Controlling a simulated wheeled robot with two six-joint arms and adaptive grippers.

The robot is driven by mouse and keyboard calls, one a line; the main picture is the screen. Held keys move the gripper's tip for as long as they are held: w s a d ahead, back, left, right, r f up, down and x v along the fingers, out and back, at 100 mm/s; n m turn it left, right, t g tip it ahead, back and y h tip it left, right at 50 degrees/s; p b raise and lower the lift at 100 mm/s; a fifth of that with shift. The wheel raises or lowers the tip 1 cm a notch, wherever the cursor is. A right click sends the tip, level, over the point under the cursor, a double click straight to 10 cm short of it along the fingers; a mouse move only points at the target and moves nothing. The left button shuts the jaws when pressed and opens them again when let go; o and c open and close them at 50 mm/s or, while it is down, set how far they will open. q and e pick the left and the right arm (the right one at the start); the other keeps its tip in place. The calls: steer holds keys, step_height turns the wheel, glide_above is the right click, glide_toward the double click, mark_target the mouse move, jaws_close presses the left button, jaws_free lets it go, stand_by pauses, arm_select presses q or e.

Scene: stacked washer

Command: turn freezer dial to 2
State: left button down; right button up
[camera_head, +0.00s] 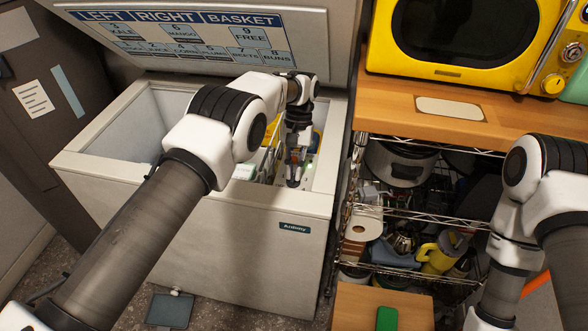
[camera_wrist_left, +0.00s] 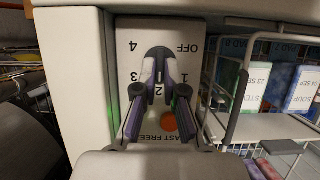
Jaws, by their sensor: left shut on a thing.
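The freezer (camera_head: 190,210) is a white chest with its lid raised. My left gripper (camera_head: 294,180) reaches down inside its right end. In the left wrist view the control panel (camera_wrist_left: 130,45) carries OFF, 4, 3, 2 and a fast-freeze label, seen upside down. My left gripper's fingers (camera_wrist_left: 158,80) are shut on the freezer dial (camera_wrist_left: 160,72), which shows as a pale strip between them. A dark line on the strip seems to point at the 2 just below it. My right gripper is out of view.
Wire baskets (camera_wrist_left: 235,85) with labelled packs stand beside the panel. The freezer's white rim (camera_wrist_left: 72,85) runs along the other side. The raised lid (camera_head: 325,30) stands behind my left gripper. A wire shelf (camera_head: 400,212) and wooden counter with a yellow microwave (camera_head: 545,45) are to the right.

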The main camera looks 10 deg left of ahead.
arm_select(q)
steer(key=shift+s+f, duration=0.15)
steer(key=shift+f, duration=0.05)
steer(key=c, duration=1.3)
jaws_free()
steer(key=shift+o, duration=0.2)
steer(key=shift+r, duration=0.15)
steer(key=shift+r, duration=0.2)
step_height(320, 180, up, 10)
steer(key=shift+f, duration=0.25)
